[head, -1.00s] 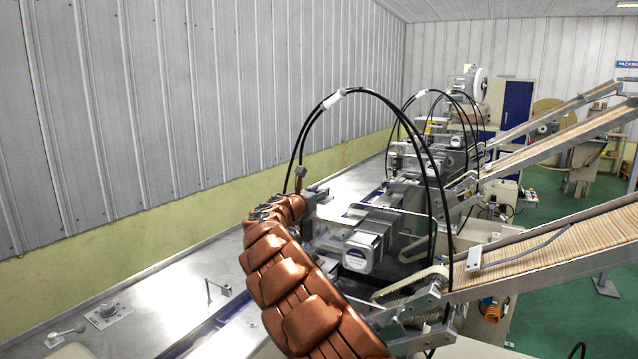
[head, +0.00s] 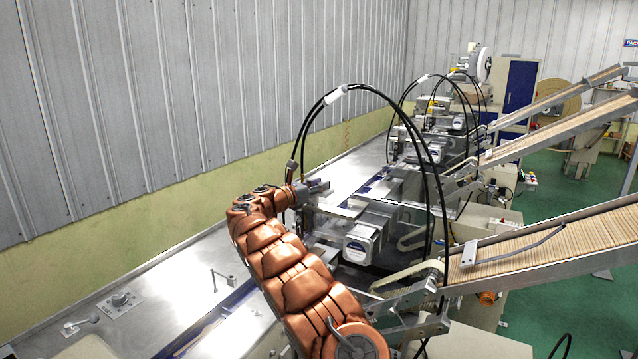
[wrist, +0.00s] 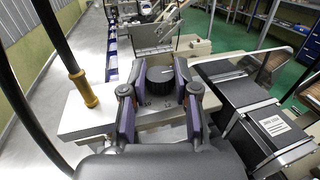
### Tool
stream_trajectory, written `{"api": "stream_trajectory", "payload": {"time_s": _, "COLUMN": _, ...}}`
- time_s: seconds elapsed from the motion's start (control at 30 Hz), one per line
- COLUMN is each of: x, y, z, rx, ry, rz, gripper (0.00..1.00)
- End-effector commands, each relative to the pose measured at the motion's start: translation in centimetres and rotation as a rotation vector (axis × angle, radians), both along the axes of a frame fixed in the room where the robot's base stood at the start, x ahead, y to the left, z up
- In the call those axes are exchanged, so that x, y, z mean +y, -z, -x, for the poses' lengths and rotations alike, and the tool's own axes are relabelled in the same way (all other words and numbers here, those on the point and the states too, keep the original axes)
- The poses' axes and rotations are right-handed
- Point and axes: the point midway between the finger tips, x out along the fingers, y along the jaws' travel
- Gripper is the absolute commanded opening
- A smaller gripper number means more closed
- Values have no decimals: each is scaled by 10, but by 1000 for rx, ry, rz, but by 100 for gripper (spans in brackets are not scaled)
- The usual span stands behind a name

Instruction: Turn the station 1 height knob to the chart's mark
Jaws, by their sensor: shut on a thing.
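The black ribbed knob (wrist: 160,82) stands on a pale machine top in the wrist view. A pale line seems to show on its top, but it is too small to read. My gripper (wrist: 159,88) is shut on the knob, with one purple-sided finger on its left and one on its right. In the head view my gripper (head: 312,188) is at the near machine, left of its motor box, and the knob cannot be made out there. I cannot make out a chart in either view.
Black hoses (head: 425,135) arch over the near machine, close to my gripper. A brass-coloured fitting (wrist: 83,88) on a hose stands left of the knob. A black box (wrist: 250,112) is to the right. A stick-filled conveyor (head: 540,240) slopes up to the right.

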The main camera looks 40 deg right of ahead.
Motion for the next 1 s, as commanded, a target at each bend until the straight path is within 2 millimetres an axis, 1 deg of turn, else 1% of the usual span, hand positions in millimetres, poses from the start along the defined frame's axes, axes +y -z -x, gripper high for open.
{"api": "stream_trajectory", "payload": {"time_s": 0.5, "x": 0, "y": 0, "z": 0, "rx": 0, "ry": 9, "rz": 0, "gripper": 0}}
{"api": "stream_trajectory", "payload": {"time_s": 0.53, "x": 0, "y": 0, "z": 0, "rx": 0, "ry": 9, "rz": 0, "gripper": 32}}
{"api": "stream_trajectory", "payload": {"time_s": 0.7, "x": 0, "y": 0, "z": 0, "rx": 0, "ry": 8, "rz": 0, "gripper": 50}}
{"api": "stream_trajectory", "payload": {"time_s": 0.77, "x": 0, "y": 0, "z": 0, "rx": 0, "ry": 8, "rz": 0, "gripper": 55}}
{"api": "stream_trajectory", "payload": {"time_s": 1.0, "x": 0, "y": 0, "z": 0, "rx": 0, "ry": 8, "rz": 0, "gripper": 55}}
